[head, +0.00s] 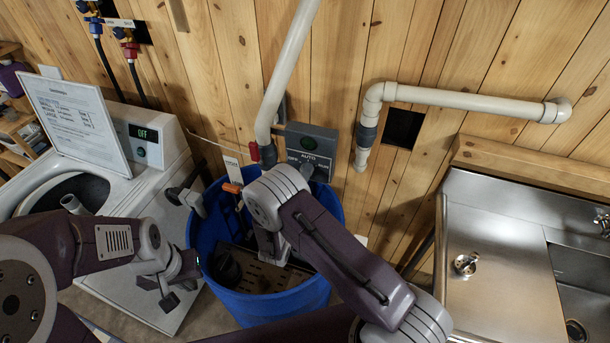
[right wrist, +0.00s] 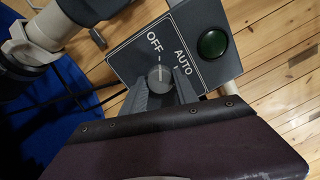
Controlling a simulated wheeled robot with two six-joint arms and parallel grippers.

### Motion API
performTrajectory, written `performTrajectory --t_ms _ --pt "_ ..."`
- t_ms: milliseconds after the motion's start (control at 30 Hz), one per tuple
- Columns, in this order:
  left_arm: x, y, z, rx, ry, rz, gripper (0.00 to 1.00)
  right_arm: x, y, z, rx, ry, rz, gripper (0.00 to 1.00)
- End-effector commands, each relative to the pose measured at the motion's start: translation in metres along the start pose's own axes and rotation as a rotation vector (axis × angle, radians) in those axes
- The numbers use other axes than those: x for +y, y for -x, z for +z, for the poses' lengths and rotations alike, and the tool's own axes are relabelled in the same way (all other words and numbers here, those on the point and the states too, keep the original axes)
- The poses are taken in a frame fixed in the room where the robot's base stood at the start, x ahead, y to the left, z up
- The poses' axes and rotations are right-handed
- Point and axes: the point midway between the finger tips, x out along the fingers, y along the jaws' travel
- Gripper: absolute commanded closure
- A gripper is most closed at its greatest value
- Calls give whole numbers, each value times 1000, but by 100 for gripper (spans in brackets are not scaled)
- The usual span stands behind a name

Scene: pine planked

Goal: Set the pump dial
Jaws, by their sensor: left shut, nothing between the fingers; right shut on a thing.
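The grey pump control box (head: 309,142) is on the plank wall behind the blue tub, with labels including AUTO and a green light. In the right wrist view the box (right wrist: 214,20) shows OFF, AUTO and a green lamp (right wrist: 212,44). My right gripper (right wrist: 161,88) is shut on the round grey dial (right wrist: 160,76), one finger on each side. A pale mark at the dial's top seems to point near OFF; its exact setting is unclear. My left gripper (head: 168,292) is shut and empty, in front of the washer, left of the tub.
A blue tub (head: 318,294) stands below the box, with a pale pipe (head: 290,65) rising above it. A white washer (head: 150,195) with a sign is at left. A steel sink counter (head: 505,275) is at right.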

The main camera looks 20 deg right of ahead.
Motion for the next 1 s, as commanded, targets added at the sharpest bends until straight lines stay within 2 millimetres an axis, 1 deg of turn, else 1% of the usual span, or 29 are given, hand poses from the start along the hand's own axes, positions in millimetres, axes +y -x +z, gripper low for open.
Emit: performTrajectory --t_ms 33,433,467,500,533,833,867,933,1000 --pt "0 0 0 0 0 0 100 -1 0 2 -6 2 -3 100" --pt "0 0 0 0 0 0 100 -1 0 2 -6 5 -2 100" --pt "0 0 0 0 0 0 100 -1 0 2 -6 5 -2 56" --pt "0 0 0 0 0 0 100 -1 0 2 -6 5 -2 45" --pt "0 0 0 0 0 0 100 -1 0 2 -5 5 -2 43" --pt "0 -1 0 0 0 0 100 1 2 1 -3 6 0 43" --pt "0 -3 0 0 0 0 100 1 4 1 -3 6 1 43" --pt "0 -8 1 0 0 0 100 3 15 2 -6 6 2 43" --pt "0 -16 2 0 0 0 100 5 31 1 -8 7 1 43"
